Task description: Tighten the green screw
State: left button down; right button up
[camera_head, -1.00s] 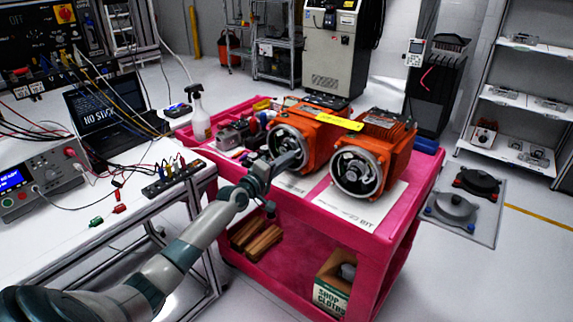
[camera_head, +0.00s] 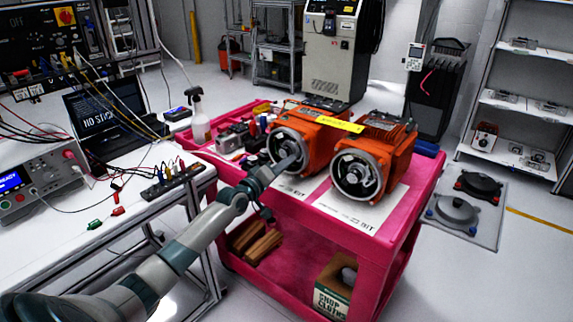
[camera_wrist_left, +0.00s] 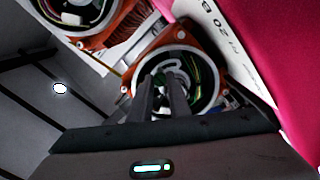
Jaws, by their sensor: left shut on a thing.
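Two orange motors with round, open silver-rimmed ends stand side by side on the pink cart: the left motor (camera_head: 318,143) and the right motor (camera_head: 385,165). My left gripper (camera_head: 290,160) reaches into the open end of the left motor. In the left wrist view, my left gripper's two dark fingers (camera_wrist_left: 160,97) are close together inside the round housing (camera_wrist_left: 185,65). My right gripper is not in view.
The pink cart (camera_head: 408,207) also carries a white sheet (camera_head: 345,206) under the motors, a spray bottle (camera_head: 199,118) and small tools. A white bench (camera_head: 60,235) with a laptop (camera_head: 103,110), wires and a power supply (camera_head: 35,183) stands at the left.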

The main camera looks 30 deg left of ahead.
pick_arm(q)
jog(key=c, duration=1.9)
grip_release()
jog(key=shift+f, duration=0.25)
jog(key=shift+o, duration=1.3)
jog(key=shift+r, duration=0.15)
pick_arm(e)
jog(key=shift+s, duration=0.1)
pick_arm(q)
jog(key=shift+s, duration=0.2)
